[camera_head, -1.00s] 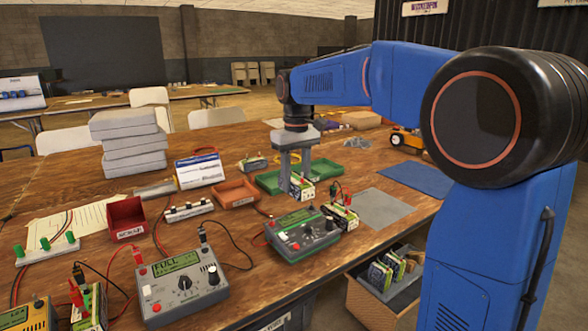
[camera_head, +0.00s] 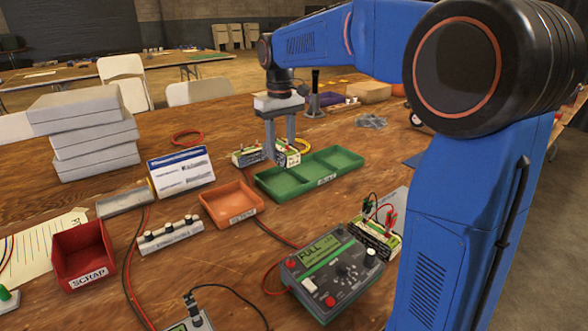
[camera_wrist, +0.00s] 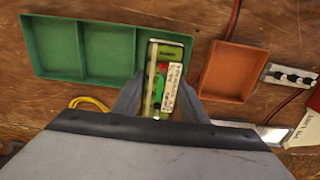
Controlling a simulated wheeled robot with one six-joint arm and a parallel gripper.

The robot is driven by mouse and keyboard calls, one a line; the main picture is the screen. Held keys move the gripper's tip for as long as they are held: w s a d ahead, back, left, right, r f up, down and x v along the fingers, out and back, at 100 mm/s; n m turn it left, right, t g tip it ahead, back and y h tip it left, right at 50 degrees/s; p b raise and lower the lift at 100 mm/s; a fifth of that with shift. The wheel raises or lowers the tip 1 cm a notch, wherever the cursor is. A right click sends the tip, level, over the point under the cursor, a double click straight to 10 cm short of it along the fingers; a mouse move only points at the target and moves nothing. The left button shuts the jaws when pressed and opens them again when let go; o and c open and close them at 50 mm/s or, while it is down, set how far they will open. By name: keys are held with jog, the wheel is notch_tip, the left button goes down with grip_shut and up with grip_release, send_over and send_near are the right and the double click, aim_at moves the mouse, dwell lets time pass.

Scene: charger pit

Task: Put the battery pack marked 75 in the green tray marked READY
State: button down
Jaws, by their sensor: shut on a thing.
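My gripper (camera_head: 281,153) is shut on a battery pack (camera_head: 290,156) with a pale and green case, held upright over the green tray (camera_head: 327,182). The wrist view shows the pack (camera_wrist: 166,85) between the fingers, over the tray compartment nearest the orange tray. It has a white label and red and green parts on its end; its number is not readable. The green tray (camera_wrist: 80,75) has three compartments, and the other two look empty. In the head view this is the left compartment. I cannot tell how far the pack is above the tray floor.
An orange tray (camera_head: 232,208) stands left of the green tray. Another pack (camera_head: 247,157) lies behind it. A meter (camera_head: 332,275) and a pack with leads (camera_head: 376,238) stand in front. A red SCRAP tray (camera_head: 83,255) is at left.

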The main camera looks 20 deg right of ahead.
aim_at(281, 145)
jog(key=shift+f, duration=4.2)
jog(key=shift+f, duration=0.1)
jog(key=c, duration=1.1)
grip_release()
notch_tip(281, 145, up, 11)
jog(key=shift+r, duration=0.6)
jog(key=shift+s, duration=0.1)
